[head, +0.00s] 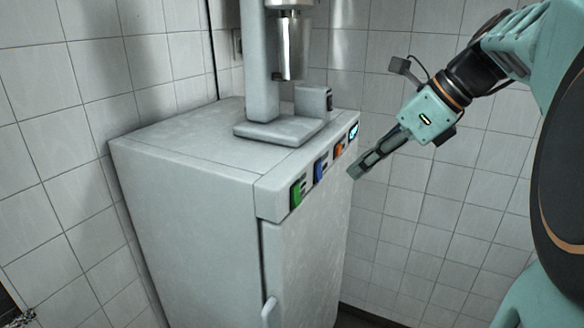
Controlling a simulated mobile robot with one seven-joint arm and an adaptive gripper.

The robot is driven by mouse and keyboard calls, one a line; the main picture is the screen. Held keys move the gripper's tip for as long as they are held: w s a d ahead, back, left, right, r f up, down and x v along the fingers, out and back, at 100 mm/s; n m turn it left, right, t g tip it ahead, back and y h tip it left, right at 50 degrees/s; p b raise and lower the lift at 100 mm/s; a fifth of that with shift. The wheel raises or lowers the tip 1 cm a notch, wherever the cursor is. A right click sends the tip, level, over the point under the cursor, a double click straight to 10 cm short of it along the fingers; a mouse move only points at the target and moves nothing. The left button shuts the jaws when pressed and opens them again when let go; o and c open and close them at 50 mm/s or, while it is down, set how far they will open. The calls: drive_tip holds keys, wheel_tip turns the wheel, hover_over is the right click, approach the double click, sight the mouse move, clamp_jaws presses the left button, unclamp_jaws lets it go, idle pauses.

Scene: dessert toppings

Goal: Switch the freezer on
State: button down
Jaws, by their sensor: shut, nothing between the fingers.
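The freezer (190,190) is a tall pale grey cabinet at the left and middle of the head view. A panel along its top front edge carries a row of coloured controls: a green switch (297,195), a blue switch (320,170), an orange one (340,149) and a small lit blue display (354,132) at the right end. My gripper (355,172) is shut and empty. It points down and left, in front of the panel's right part, near the orange control. I cannot tell whether it touches the panel.
A grey machine (262,70) with a metal cylinder (291,45) stands on the freezer top. The freezer door has a handle (269,311) low on its left. White tiled walls (440,200) close in behind and at the left.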

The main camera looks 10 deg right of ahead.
drive_tip(key=shift+s+d+r, duration=0.1)
drive_tip(key=shift+d+r, duration=0.1)
drive_tip(key=shift+r, duration=0.1)
drive_tip(key=shift+f, duration=0.1)
drive_tip(key=shift+s+d+f+b, duration=0.1)
drive_tip(key=shift+s+f+b, duration=0.05)
drive_tip(key=shift+f+b, duration=0.45)
idle(0.3)
